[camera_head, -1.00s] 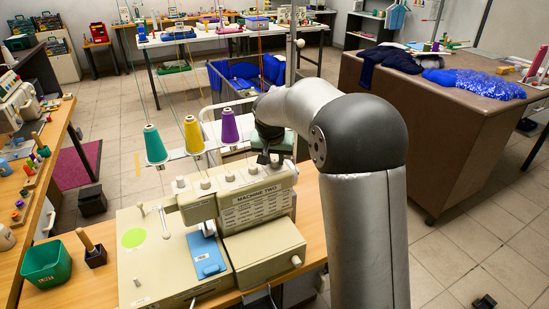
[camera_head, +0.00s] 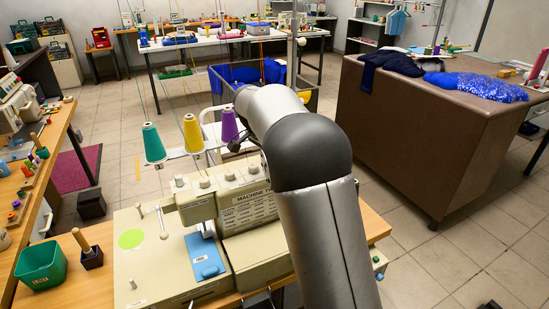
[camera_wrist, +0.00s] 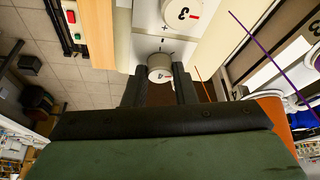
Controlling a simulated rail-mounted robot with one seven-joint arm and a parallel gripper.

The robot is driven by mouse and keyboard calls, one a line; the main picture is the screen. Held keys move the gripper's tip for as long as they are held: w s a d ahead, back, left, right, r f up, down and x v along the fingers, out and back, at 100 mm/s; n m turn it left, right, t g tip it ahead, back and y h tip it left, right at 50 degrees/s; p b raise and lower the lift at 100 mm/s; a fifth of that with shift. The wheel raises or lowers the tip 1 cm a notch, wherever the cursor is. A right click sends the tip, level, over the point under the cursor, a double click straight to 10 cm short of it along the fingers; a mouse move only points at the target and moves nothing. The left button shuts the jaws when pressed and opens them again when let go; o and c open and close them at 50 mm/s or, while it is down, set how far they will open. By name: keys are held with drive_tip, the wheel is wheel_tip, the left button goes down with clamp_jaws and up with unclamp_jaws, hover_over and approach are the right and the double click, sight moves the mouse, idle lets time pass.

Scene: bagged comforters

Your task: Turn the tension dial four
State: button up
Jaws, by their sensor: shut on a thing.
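Dial four (camera_wrist: 160,68) is a small white round knob with a red "4" in the wrist view. The two dark fingers of my gripper (camera_wrist: 160,85) are shut on it, one on each side. Dial three (camera_wrist: 182,12), white with a red "3", is beyond it, with plus and minus marks on the pale panel between them. In the head view the cream sewing machine (camera_head: 253,208) labelled "MACHINE TWO" stands on a wooden table, with several pale knobs (camera_head: 230,175) along its top. My arm hides my gripper and dial four there.
Green (camera_head: 154,143), yellow (camera_head: 193,133) and purple (camera_head: 229,125) thread cones stand behind the machine. A green bin (camera_head: 41,265) is at the table's left. In the wrist view, a grey box with red and green buttons (camera_wrist: 73,26) is at upper left.

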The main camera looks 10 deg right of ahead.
drive_tip(key=shift+r+m+g, duration=0.1)
drive_tip(key=shift+m+g, duration=0.3)
drive_tip(key=shift+m, duration=0.7)
drive_tip(key=shift+w, duration=0.1)
drive_tip(key=o, duration=1)
drive_tip(key=shift+a, duration=0.1)
drive_tip(key=v, duration=1.7)
drive_tip(key=shift+a+r+p, duration=0.1)
drive_tip(key=shift+a+p, duration=0.1)
drive_tip(key=shift+p, duration=0.1)
